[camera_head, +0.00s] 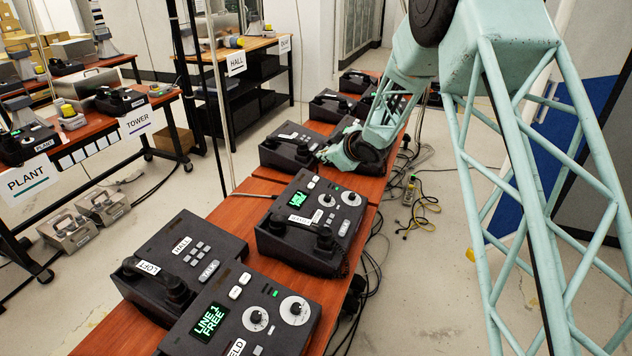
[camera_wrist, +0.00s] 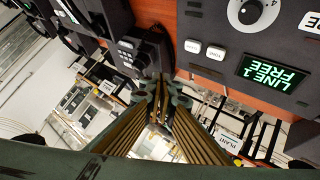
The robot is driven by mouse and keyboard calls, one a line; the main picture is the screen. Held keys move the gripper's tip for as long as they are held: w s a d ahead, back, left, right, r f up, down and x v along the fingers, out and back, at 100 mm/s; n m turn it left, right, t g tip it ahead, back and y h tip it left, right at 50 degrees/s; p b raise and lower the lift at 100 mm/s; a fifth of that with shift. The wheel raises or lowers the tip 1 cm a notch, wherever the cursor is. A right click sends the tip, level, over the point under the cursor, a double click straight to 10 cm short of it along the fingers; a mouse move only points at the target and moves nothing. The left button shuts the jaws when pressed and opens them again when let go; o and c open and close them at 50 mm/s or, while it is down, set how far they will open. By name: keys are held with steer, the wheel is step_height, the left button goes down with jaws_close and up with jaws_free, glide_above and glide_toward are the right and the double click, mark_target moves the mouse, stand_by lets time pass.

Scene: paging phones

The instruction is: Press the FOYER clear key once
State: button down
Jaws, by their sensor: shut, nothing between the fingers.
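I cannot read a FOYER label in the head view. In the wrist view a dark paging phone (camera_wrist: 225,22) fills the upper right, with a dial, a green "LINE 1 FREE" screen (camera_wrist: 272,74) and two pale keys (camera_wrist: 204,49) whose lettering is too small to read. A white label (camera_wrist: 311,22) on it is cut off at the right edge. My gripper (camera_wrist: 160,88) is shut and empty, its tips left of and below those keys in the picture. In the head view my gripper (camera_head: 345,150) is by the far phones, its fingers mostly hidden.
A dark phone with a keypad (camera_wrist: 146,48) is left of the phone with the screen. Cables hang at the bench's right edge.

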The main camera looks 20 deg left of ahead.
steer(key=shift+a+f+b, duration=0.3)
steer(key=shift+f+b, duration=0.55)
steer(key=shift+f, duration=0.35)
steer(key=shift+a+f+b, duration=0.35)
steer(key=shift+f+b, duration=0.45)
steer(key=shift+f, duration=0.35)
steer(key=shift+a+f+b, duration=0.3)
steer(key=shift+f+b, duration=0.55)
steer(key=shift+f, duration=0.35)
steer(key=shift+a+f+b, duration=0.25)
steer(key=shift+f+b, duration=0.2)
steer(key=shift+f, duration=0.45)
stand_by(0.4)
steer(key=shift+d+r, duration=0.1)
steer(key=shift+r, duration=0.15)
steer(key=shift+d+r+p, duration=0.15)
steer(key=shift+r+p, duration=0.45)
steer(key=shift+p, duration=0.15)
steer(key=shift+r, duration=0.15)
steer(key=shift+d+r+p, duration=0.2)
steer(key=shift+r+p, duration=0.45)
steer(key=shift+r, duration=0.1)
steer(key=shift+d+r+p, duration=0.25)
steer(key=shift+r+p, duration=0.35)
steer(key=shift+r, duration=0.2)
steer(key=shift+d+r+p, duration=0.2)
steer(key=shift+r+p, duration=0.45)
steer(key=shift+r, duration=0.1)
